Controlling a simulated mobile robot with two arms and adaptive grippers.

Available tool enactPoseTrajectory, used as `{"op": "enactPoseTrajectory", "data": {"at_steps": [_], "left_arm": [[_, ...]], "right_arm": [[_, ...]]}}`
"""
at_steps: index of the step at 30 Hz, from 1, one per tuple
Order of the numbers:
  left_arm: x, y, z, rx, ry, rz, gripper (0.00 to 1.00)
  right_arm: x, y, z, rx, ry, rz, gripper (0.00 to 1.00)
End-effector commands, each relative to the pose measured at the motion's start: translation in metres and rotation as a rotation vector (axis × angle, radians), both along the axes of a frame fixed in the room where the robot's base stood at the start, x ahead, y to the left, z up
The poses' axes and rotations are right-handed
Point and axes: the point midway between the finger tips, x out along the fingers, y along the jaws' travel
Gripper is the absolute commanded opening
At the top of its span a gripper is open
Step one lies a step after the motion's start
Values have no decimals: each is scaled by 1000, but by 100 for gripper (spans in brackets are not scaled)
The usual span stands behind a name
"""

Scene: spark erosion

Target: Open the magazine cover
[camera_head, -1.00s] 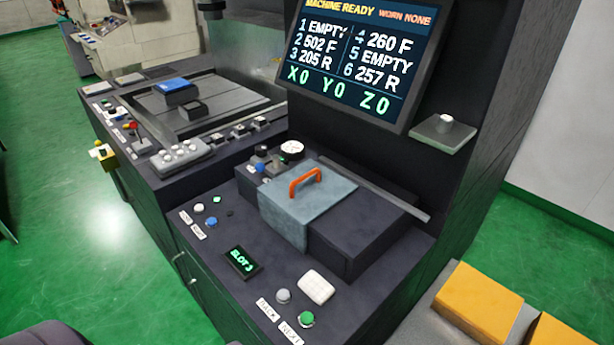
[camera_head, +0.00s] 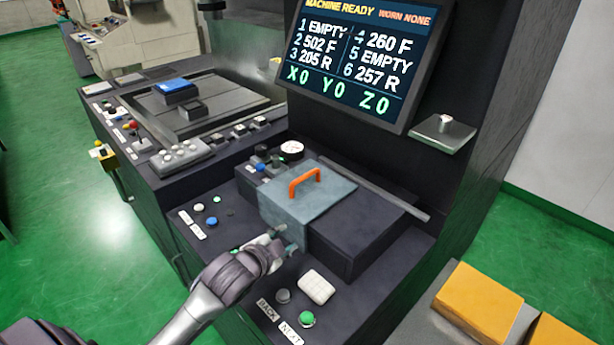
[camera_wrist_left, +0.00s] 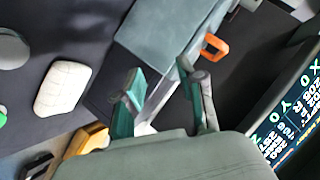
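The magazine cover (camera_head: 285,204) is a grey-blue box lid with an orange handle (camera_head: 305,181) on top. It sits over the left part of a dark housing (camera_head: 355,238) on the machine console. My left gripper (camera_head: 285,240) is in front of the cover's near face, lower than the handle and apart from it. In the left wrist view its fingers (camera_wrist_left: 164,95) are spread with nothing between them. The cover (camera_wrist_left: 165,30) and the handle (camera_wrist_left: 214,46) show beyond the fingers there. My right gripper is not in view.
A rail (camera_head: 375,190) runs behind the cover. A screen (camera_head: 360,60) stands above.

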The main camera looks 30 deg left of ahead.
Motion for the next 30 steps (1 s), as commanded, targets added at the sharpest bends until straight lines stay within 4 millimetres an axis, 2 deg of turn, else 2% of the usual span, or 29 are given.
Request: {"op": "enactPoseTrajectory", "data": {"at_steps": [1,3,6,8,14,24,30], "left_arm": [[21,13,20,62,-78,-26,39],[41,24,43,128,-163,-57,39],[56,33,62,183,-235,-81,39],[61,35,68,196,-256,-87,39],[84,36,67,199,-261,-87,39],[150,37,52,198,-258,-87,39],[179,37,44,198,-258,-89,39]], "right_arm": [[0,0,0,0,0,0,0],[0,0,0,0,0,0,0],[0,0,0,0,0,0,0],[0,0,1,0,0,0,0],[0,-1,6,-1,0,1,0],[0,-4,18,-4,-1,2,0],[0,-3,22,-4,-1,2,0]]}}
